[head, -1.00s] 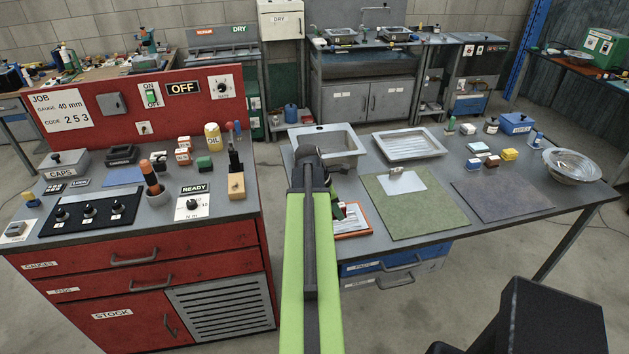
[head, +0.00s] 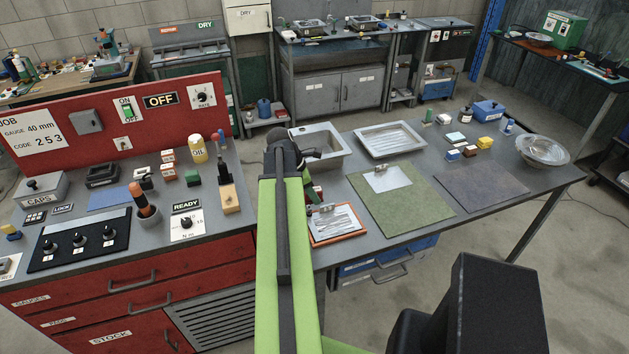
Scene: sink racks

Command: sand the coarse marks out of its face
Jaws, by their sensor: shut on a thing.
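My gripper (head: 312,155) is at the far end of my green and dark arm, at the near left part of the sink basin (head: 335,143). It is small, dark and partly covered by my arm. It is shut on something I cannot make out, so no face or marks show. A green sheet (head: 408,204) with a clipped pale paper (head: 388,179) lies on the right bench. A grey-purple sheet (head: 482,187) lies to its right.
A clipboard (head: 338,238) lies by the bench's front edge, right of my arm. A ribbed tray (head: 390,140) and a glassy bowl (head: 542,150) stand on the bench. The red-panelled bench (head: 130,110) at left is crowded with controls, an oil bottle (head: 198,150) and tools.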

